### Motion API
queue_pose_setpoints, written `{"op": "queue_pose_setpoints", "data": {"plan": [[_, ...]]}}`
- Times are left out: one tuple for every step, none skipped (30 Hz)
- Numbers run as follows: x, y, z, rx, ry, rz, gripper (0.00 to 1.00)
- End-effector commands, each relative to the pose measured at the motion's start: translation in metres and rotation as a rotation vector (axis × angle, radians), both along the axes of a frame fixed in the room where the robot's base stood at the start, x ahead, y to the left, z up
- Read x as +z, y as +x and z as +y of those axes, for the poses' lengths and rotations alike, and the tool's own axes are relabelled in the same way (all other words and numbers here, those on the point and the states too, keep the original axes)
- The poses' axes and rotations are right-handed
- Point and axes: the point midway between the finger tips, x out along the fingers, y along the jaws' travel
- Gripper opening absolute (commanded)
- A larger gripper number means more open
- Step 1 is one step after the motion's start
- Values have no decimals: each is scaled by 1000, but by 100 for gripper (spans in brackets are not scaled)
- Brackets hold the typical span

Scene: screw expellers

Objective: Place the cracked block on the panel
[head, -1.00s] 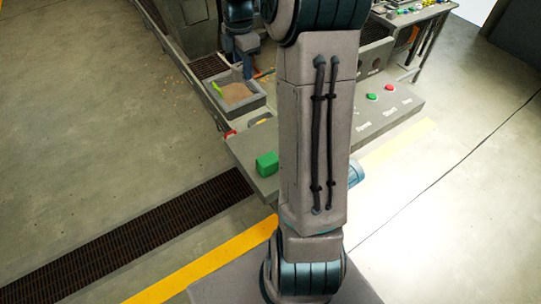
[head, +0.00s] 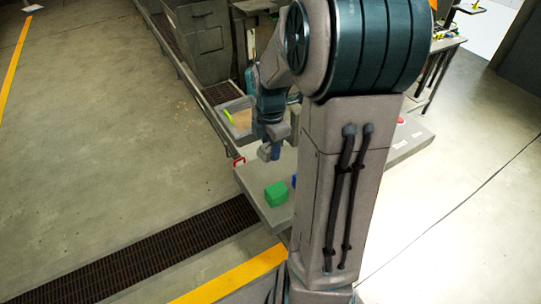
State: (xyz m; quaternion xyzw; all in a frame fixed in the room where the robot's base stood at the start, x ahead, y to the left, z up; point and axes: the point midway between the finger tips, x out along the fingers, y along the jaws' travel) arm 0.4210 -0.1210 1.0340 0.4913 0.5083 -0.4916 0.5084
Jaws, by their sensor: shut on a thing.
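My gripper (head: 268,152) hangs above the back left part of the grey panel (head: 262,207). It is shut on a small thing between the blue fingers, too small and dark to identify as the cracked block. A green block (head: 277,193) sits on the panel's front left, below and in front of my gripper. A blue block (head: 294,181) shows beside it, mostly hidden by my arm. No cracks can be made out on either block. My arm hides the panel's middle.
A grey tray (head: 225,104) of brown material with a bright green piece stands behind my gripper. A red-and-white item (head: 239,161) is at the panel's left edge. A red button (head: 400,121) shows on the right.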

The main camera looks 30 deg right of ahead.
Motion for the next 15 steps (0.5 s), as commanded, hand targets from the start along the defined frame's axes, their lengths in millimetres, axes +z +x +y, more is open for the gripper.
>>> {"op": "queue_pose_setpoints", "data": {"plan": [[-2, -2, 0, 0, 1, 1, 11], [-4, -2, 0, 0, 1, 1, 11], [-9, -3, 1, 0, 1, 2, 11], [-13, -3, 1, 0, 2, 4, 11], [-18, -3, 1, 1, 3, 4, 11], [-25, -3, 1, 2, 3, 5, 11], [-29, -3, 1, 2, 3, 4, 11], [-33, -3, 1, 1, 3, 4, 11], [-37, -2, 1, 1, 2, 2, 11], [-39, -2, 1, 1, 1, 2, 11], [-40, -2, 1, 1, 1, 2, 11], [-42, -2, 1, 1, 0, 1, 11], [-42, -2, 1, 1, 0, 1, 11], [-42, -2, 1, 1, 0, 0, 11], [-42, -2, 1, 1, 0, 0, 11]]}}
